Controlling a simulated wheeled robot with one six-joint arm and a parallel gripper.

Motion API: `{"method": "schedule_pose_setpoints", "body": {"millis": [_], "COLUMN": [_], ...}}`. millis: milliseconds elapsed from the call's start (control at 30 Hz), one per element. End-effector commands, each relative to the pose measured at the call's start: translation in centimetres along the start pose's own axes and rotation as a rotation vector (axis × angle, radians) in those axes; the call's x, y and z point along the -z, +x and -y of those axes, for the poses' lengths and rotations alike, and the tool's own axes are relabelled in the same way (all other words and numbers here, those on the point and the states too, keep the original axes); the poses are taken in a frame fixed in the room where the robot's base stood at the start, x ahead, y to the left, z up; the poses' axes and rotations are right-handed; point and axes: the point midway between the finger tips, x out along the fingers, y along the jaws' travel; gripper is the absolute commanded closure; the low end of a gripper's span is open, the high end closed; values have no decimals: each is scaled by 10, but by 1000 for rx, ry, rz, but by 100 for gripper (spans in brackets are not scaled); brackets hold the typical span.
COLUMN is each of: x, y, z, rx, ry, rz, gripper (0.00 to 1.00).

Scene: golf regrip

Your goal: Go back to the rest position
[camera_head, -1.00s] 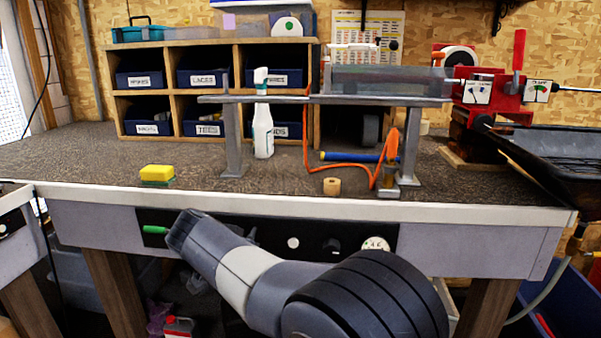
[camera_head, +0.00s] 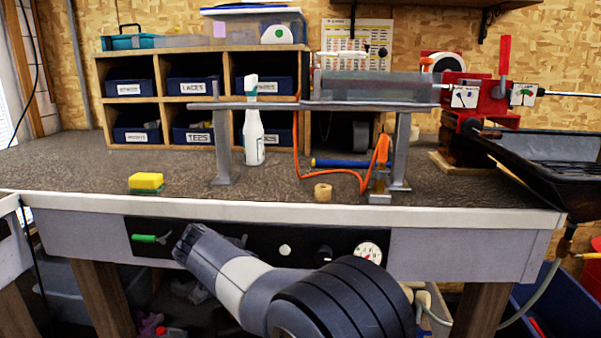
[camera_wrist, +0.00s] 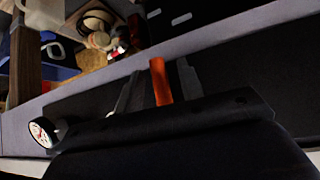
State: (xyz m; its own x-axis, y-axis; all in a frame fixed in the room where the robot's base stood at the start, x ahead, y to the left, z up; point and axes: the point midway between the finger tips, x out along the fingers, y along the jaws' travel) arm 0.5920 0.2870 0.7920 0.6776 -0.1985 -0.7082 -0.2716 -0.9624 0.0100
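My arm (camera_head: 240,278) is folded low in front of the bench, its far end near the black control panel. In the head view, the gripper cannot be made out. No object shows held there.
The workbench (camera_head: 80,205) carries a yellow-green sponge (camera_head: 146,182), a white spray bottle (camera_head: 253,137), a tape roll (camera_head: 322,191), a grey stand (camera_head: 225,160) and a red vise (camera_head: 480,100). The panel has a gauge (camera_head: 368,252) and a green handle (camera_head: 150,238). A black tray (camera_head: 540,170) juts at right.

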Motion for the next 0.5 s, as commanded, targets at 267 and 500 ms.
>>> {"method": "schedule_pose_setpoints", "body": {"millis": [267,500], "x": [2,2], "y": [-39,-87], "z": [1,1], "rx": [1,0], "ry": [-5,-4], "rz": [-4,-3], "gripper": [63,63]}}
